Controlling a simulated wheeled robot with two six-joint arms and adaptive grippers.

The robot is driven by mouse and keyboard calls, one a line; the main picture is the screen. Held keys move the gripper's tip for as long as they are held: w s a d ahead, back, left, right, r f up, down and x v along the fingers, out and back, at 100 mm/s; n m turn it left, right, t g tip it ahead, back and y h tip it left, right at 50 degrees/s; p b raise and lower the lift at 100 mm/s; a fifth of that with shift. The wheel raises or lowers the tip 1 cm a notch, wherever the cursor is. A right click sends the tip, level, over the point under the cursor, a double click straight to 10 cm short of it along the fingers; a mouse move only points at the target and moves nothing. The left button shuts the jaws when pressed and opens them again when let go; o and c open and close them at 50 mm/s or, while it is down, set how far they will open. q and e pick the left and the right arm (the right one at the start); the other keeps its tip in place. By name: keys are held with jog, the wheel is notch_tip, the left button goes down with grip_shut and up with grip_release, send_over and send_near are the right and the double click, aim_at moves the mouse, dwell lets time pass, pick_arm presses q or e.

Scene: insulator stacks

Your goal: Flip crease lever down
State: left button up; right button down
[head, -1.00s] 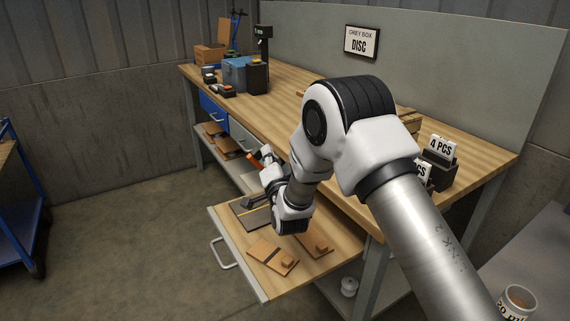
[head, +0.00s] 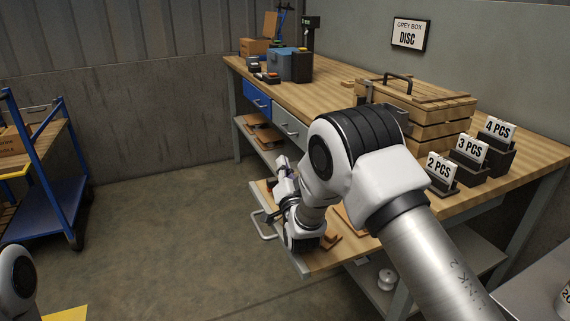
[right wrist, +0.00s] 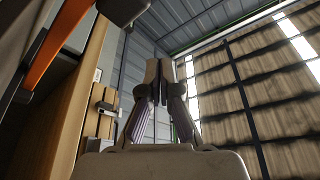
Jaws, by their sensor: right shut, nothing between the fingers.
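My right gripper (head: 283,165) is over the pull-out wooden board (head: 318,263) at the front of the workbench. In the right wrist view its fingers (right wrist: 160,72) are together and empty, pointing up towards the wall and ceiling. An orange bar (right wrist: 50,50), which looks like the crease lever's handle, slants across the upper left of that view, apart from the fingers. In the head view my right arm hides most of the board, and I cannot make out the lever there. My left gripper is out of view.
A wooden crate (head: 425,112) with a black handle and bins labelled 2 PCS (head: 439,167), 3 PCS (head: 472,150) and 4 PCS (head: 497,131) stand on the bench. A blue cart (head: 62,190) stands left. The floor between is clear.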

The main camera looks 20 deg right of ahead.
dwell(0.5)
notch_tip(320, 180, up, 10)
dwell(0.4)
jog(key=shift+f, duration=0.1)
